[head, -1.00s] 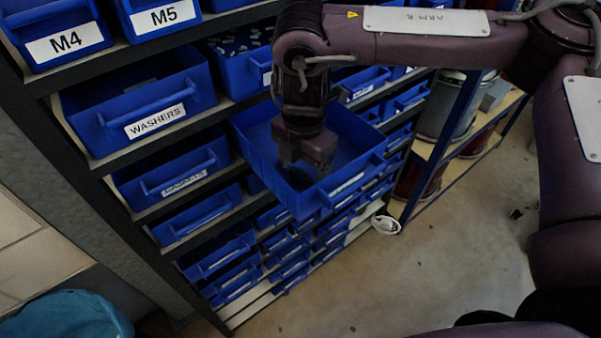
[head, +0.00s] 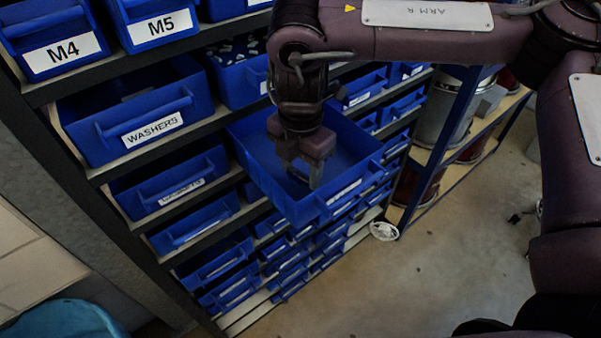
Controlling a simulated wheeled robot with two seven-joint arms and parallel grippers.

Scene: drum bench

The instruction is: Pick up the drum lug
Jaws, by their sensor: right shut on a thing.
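My right gripper (head: 303,176) reaches down into a pulled-out blue bin (head: 262,172) on the shelf rack. It is shut on a small pale grey piece, which I take to be the drum lug (head: 316,177). Only a little of the piece shows at the fingertips, and the gripper hides the rest. I cannot tell whether it touches the bin floor. My left gripper is not in view.
Blue bins fill the rack around it, including the washers bin (head: 150,118) and the M4 bin (head: 55,45). The pulled-out bin's walls surround the gripper. A shelf with drums (head: 447,110) stands behind at right. The floor (head: 430,260) at lower right is mostly clear.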

